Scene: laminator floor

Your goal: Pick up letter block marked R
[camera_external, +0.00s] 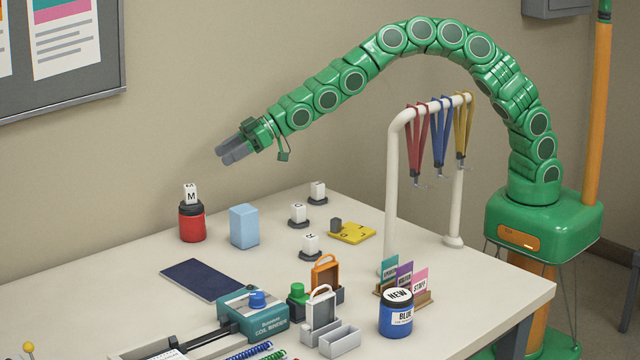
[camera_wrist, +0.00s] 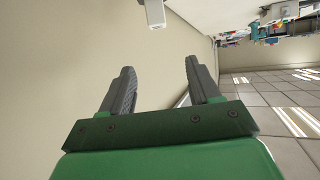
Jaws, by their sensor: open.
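Several white letter blocks stand on the table. One block on a dark base (camera_external: 311,243) bears a mark that looks like R, though it is too small to be sure. Another block (camera_external: 298,212) on a dark base stands behind it, its letter unclear, and a third block (camera_external: 318,190) stands farther back. A block marked M (camera_external: 190,194) sits on top of a red jar (camera_external: 192,225). My gripper (camera_external: 228,152) is open and empty, in the air above and behind the table, up and left of the dark-based blocks. Its two fingers (camera_wrist: 160,65) show apart in the wrist view.
A light blue block (camera_external: 244,227) and a yellow plate (camera_external: 354,232) stand near the letter blocks. A white rack (camera_external: 394,180) with hanging lanyards rises to the right. A coil binder (camera_external: 255,315), badge holders and a blue jar (camera_external: 396,316) fill the front.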

